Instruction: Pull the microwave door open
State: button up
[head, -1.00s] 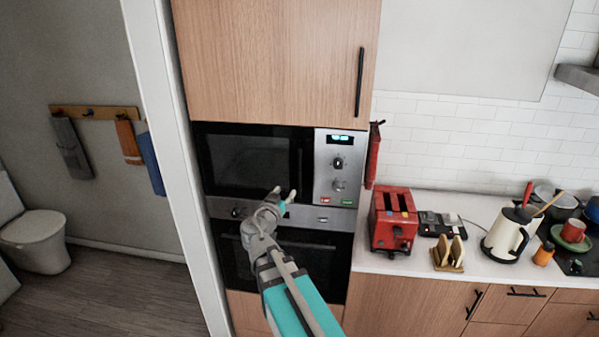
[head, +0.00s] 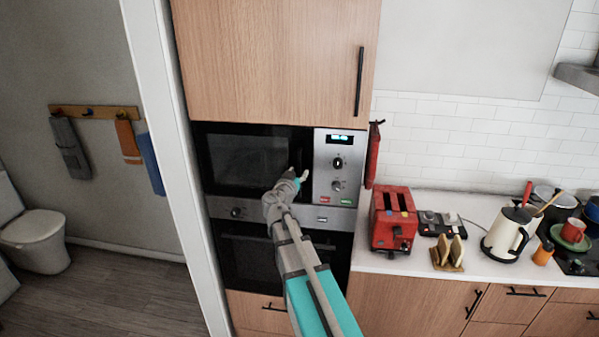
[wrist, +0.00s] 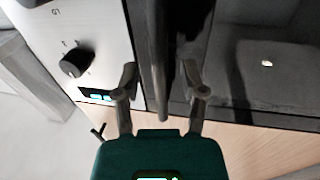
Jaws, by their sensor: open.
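The microwave (head: 240,160) is built into the tall wood cabinet, with a dark glass door that looks shut. Its dark upright handle (wrist: 160,60) runs along the door's edge beside the silver control panel (head: 333,165). My gripper (head: 298,176) is at the lower part of the handle in the head view, partly hiding it. In the wrist view, my gripper (wrist: 160,75) is open, with one finger on each side of the handle. Gaps show between the handle and both fingers. The wrist view shows the scene turned over, with the panel (wrist: 85,40) at left.
An oven (head: 275,250) sits directly below the microwave. A red toaster (head: 394,220) stands on the counter to the right, and a red cloth (head: 373,155) hangs beside the cabinet. A white door frame (head: 170,150) borders the cabinet on the left.

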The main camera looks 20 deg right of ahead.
jog(key=shift+w+d, duration=0.45)
jog(key=shift+d, duration=0.05)
grip_shut()
